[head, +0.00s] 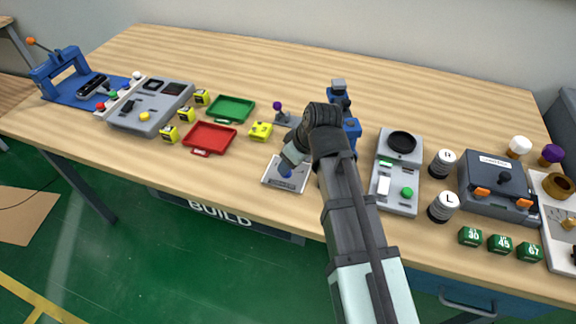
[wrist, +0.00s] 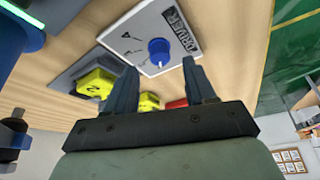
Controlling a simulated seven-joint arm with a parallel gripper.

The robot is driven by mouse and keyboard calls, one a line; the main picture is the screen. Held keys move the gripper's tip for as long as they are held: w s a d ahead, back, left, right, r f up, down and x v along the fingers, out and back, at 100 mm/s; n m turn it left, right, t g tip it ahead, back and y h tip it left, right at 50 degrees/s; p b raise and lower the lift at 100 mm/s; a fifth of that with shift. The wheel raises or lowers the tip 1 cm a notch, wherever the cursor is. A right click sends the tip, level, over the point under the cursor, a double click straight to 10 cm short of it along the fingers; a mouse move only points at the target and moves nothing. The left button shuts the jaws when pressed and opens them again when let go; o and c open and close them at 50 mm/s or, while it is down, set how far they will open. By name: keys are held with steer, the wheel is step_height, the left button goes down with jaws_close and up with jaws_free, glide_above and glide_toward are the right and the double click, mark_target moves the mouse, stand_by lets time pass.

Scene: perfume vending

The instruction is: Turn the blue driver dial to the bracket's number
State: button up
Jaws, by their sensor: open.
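The blue driver dial (wrist: 160,52) sits on a white plate labelled DRIVER (wrist: 139,33). It has a pale pointer mark, and dark marks are printed on the plate around it. In the head view the dial (head: 286,173) shows just below my gripper (head: 289,164), on the plate (head: 272,178) near the table's front edge. In the wrist view my gripper (wrist: 159,68) is open and empty, its two fingers apart with the dial seen between and beyond their tips. A yellow block (wrist: 95,83) bears a dark mark that looks like a 2. I cannot tell which thing is the bracket.
Red (head: 209,137) and green (head: 231,108) trays and small yellow blocks (head: 169,134) lie left of the plate. A grey device (head: 400,147) and black-and-white cylinders (head: 441,207) stand right. Table behind the trays is clear.

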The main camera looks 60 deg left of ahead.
steer(key=shift+x, duration=1.8)
steer(key=c, duration=1)
steer(key=shift+m, duration=0.3)
steer(key=m+t, duration=0.1)
steer(key=m, duration=0.1)
steer(key=shift+s+m+y, duration=0.15)
steer(key=shift+m+y, duration=0.15)
steer(key=shift+m, duration=0.1)
steer(key=shift+m+t, duration=0.9)
steer(key=shift+m, duration=1.2)
